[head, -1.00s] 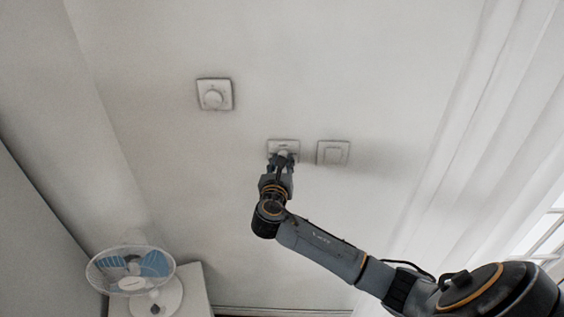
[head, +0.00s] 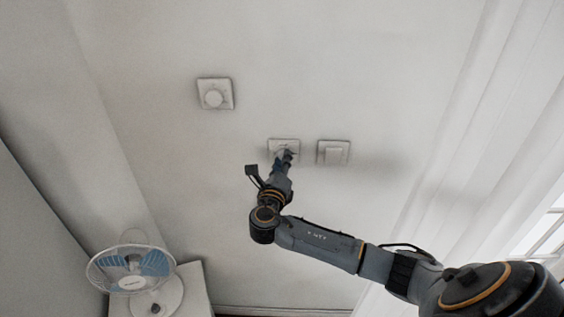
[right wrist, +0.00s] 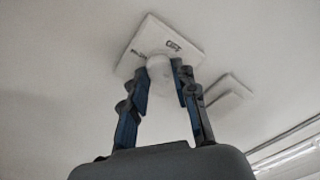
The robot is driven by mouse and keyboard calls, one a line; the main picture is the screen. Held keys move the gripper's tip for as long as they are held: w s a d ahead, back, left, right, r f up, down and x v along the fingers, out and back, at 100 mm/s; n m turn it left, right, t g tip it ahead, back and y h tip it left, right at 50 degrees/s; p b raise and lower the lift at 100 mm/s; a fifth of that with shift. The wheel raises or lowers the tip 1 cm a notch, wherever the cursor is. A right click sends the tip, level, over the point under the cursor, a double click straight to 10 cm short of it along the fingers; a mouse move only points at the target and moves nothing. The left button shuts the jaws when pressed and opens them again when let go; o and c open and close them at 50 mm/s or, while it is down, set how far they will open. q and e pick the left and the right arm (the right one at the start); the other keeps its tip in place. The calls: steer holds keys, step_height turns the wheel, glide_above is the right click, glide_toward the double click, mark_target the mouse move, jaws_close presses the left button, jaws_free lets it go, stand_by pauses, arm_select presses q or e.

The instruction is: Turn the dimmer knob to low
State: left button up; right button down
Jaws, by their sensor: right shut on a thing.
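The dimmer knob (right wrist: 158,66) is a round white knob on a square white wall plate (right wrist: 134,45) with small dark markings. In the head view the plate (head: 274,146) sits on the wall near the middle, its knob mostly hidden by my gripper. My right gripper (right wrist: 161,77) is shut on the knob, one finger on each side of it. It also shows in the head view (head: 285,155), reaching up to the plate with its wrist rolled. The knob's pointer setting cannot be made out. My left gripper is not in view.
A flat white switch (head: 333,152) is close to the right of the dimmer plate. A blue-bladed fan (head: 134,268) stands on a white cabinet (head: 194,290) at the lower left. The wall between is bare.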

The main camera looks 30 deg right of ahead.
steer(key=shift+f+n, duration=0.1)
steer(key=shift+n, duration=0.3)
steer(key=c, duration=1)
jaws_free()
steer(key=shift+c, duration=0.2)
steer(key=v, duration=1.2)
